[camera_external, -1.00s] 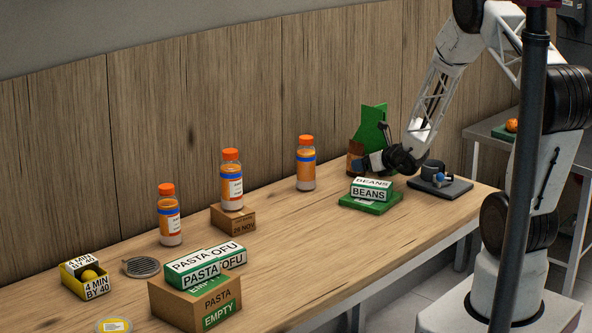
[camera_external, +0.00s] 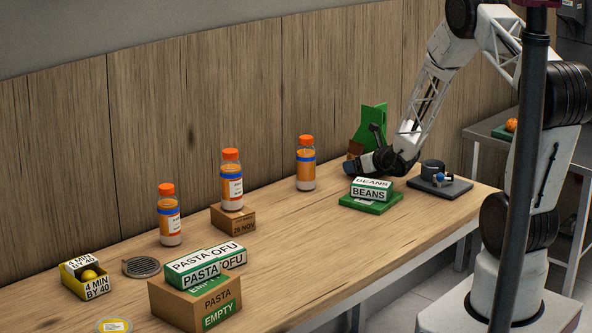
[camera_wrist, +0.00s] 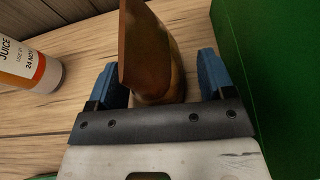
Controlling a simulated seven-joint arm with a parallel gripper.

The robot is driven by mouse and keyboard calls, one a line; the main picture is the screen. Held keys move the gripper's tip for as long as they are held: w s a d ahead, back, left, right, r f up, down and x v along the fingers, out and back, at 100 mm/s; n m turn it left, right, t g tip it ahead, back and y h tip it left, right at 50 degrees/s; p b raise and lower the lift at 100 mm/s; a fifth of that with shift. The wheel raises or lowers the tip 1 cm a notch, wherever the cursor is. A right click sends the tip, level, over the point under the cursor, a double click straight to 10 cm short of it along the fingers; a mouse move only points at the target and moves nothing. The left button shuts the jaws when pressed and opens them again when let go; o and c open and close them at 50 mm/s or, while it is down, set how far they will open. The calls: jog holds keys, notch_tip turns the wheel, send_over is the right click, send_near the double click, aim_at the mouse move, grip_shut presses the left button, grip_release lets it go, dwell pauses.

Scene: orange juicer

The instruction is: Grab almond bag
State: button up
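A brown bag (camera_wrist: 148,50), which may be the almond bag, stands between the two blue-tipped fingers of my gripper (camera_wrist: 158,78) in the wrist view. No label shows on it. The fingers are spread, with a visible gap on the right side of the bag, so my gripper is open around it. In the external view, my gripper (camera_external: 364,150) is low at the far end of the table and hides most of the brown bag (camera_external: 354,149).
A green upright object (camera_external: 372,116) stands close behind the bag and fills the wrist view's right side (camera_wrist: 280,70). A juice bottle (camera_external: 306,170) stands to the left. A beans box (camera_external: 371,189) on a green base is in front. The table middle is clear.

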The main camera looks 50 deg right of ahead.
jog(key=c, duration=0.9)
jog(key=shift+r, duration=0.15)
jog(key=shift+c, duration=0.2)
jog(key=shift+r, duration=4.85)
